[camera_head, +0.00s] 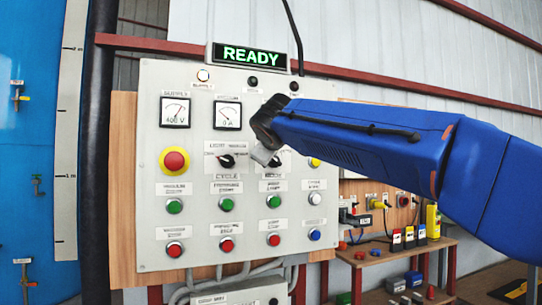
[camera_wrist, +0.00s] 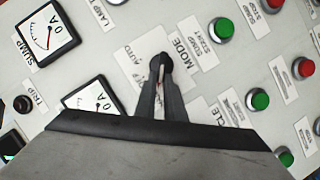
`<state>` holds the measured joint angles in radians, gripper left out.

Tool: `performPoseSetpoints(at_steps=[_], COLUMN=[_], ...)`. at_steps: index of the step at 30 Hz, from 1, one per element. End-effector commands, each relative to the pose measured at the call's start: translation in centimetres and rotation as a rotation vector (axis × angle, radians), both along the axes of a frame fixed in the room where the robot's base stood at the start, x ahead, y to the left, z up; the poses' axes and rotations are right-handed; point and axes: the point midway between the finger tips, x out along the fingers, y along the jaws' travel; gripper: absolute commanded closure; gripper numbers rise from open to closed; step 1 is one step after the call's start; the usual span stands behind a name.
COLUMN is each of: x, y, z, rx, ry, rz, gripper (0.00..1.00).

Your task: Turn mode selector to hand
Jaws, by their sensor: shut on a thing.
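The mode selector (camera_wrist: 161,57) is a small black knob on the grey control panel (camera_head: 150,235). In the wrist view it sits between an AUTO label and a MODE label. My gripper (camera_wrist: 160,70) is shut on this knob, with the two dark fingertips on either side of it. In the head view my gripper (camera_head: 264,155) is at the panel face and hides most of the selector. The knob's exact pointing direction is hard to tell.
A similar black selector (camera_head: 226,161) is just left of my gripper. A red emergency button (camera_head: 174,160) on yellow is further left. Green buttons (camera_head: 226,204) and red buttons (camera_head: 226,244) lie below. A lit READY sign (camera_head: 250,55) tops the panel.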

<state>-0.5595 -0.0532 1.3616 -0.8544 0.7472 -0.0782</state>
Motion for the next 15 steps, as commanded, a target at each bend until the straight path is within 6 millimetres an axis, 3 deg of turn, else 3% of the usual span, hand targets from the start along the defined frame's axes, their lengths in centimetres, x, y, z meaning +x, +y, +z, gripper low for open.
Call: performPoseSetpoints(at_steps=[6,9,15], x=[0.0,0.0,-0.01], y=[0.0,0.01,0.0], z=[-0.05,-0.06,-0.03], rx=[0.0,0.0,0.001], ry=[0.001,0.001,0.001], rz=[0.0,0.0,0.0], gripper=[1.0,0.72,0.72])
